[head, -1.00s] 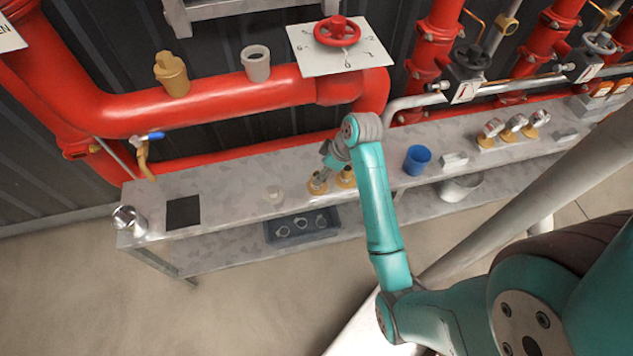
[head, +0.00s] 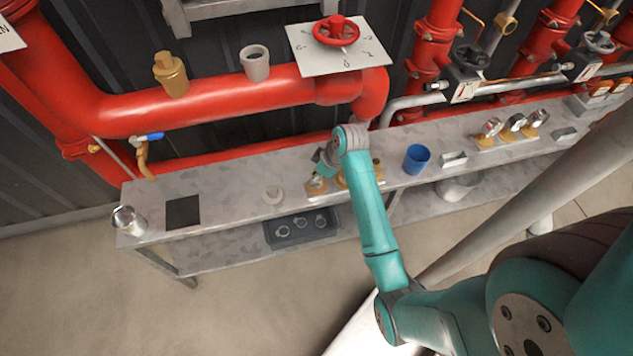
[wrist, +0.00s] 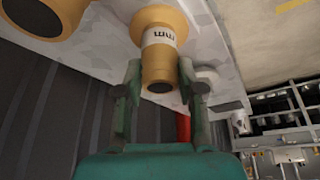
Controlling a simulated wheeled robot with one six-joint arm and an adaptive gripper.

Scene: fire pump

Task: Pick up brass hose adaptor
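Brass hose adaptors stand in a row on the grey bench. The leftmost brass adaptor (head: 316,184) shows below my gripper (head: 322,168) in the head view; another (head: 341,181) is partly hidden by my arm. In the wrist view, a brass adaptor with a white "mm" label (wrist: 158,50) stands between the two fingers of my gripper (wrist: 159,84). The fingers are apart, with a narrow gap visible on each side of the adaptor. A second brass adaptor (wrist: 72,10) is cut off at the upper left of that view.
A blue cup (head: 417,159) and gauges (head: 514,124) are to the right. A red pipe (head: 210,102) runs behind. A dark tray (head: 302,228) sits on the lower shelf.

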